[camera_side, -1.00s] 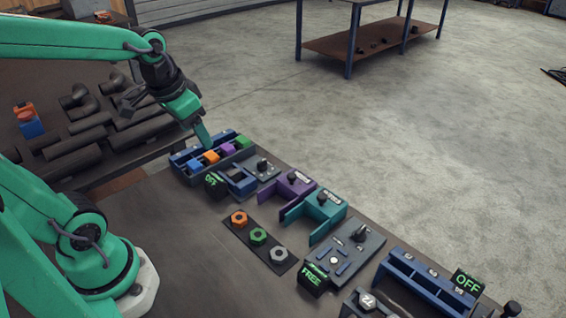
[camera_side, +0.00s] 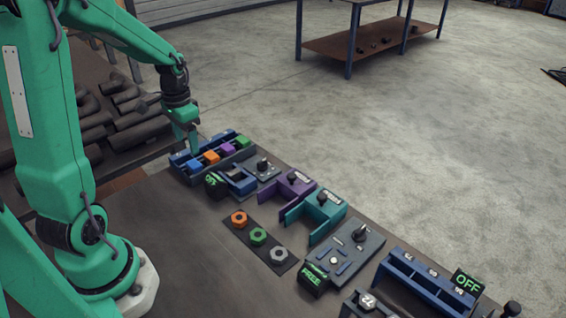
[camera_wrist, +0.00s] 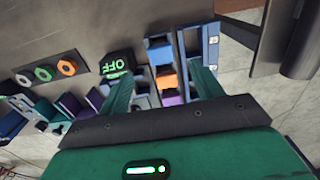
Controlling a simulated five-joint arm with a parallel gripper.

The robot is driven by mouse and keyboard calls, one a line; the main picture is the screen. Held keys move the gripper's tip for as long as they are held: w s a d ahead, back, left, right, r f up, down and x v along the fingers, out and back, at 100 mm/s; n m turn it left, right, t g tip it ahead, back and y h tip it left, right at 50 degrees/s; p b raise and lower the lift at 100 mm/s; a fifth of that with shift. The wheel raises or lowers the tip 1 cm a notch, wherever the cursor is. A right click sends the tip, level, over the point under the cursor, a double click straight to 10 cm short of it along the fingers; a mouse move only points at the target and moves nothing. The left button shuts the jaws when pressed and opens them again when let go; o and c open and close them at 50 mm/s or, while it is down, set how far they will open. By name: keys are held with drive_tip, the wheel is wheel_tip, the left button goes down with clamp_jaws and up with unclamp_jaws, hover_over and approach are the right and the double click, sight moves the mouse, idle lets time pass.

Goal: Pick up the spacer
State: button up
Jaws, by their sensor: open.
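A rack holds a row of coloured blocks: a blue block (camera_side: 194,166), an orange block (camera_side: 211,157), a purple block (camera_side: 227,149) and a green block (camera_side: 243,142). I cannot tell which of them, if any, is the spacer. My gripper (camera_side: 191,146) is over the blue-block end of the rack, pointing down. In the wrist view my gripper (camera_wrist: 163,73) is open, with nothing held between its two green fingers. Between them show the orange block (camera_wrist: 168,80) and the purple block (camera_wrist: 173,98), with the blue block (camera_wrist: 160,52) just beyond. The green block is hidden in the wrist view.
A lit sign (camera_side: 215,183) stands close beside the rack and the left finger. Purple (camera_side: 290,188) and teal (camera_side: 318,208) brackets stand right of it. A strip of hex nuts (camera_side: 258,237) lies in front. Dark pipes (camera_side: 135,128) lie behind. The bench left of the nuts is clear.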

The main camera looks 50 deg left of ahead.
sight(191, 165)
drive_tip(key=shift+f, duration=0.1)
drive_tip(key=shift+f, duration=1.25)
drive_tip(key=shift+f, duration=0.1)
drive_tip(key=shift+s+f, duration=0.1)
drive_tip(key=shift+f, duration=2.4)
drive_tip(key=c, duration=1.2)
drive_tip(key=shift+r, duration=0.25)
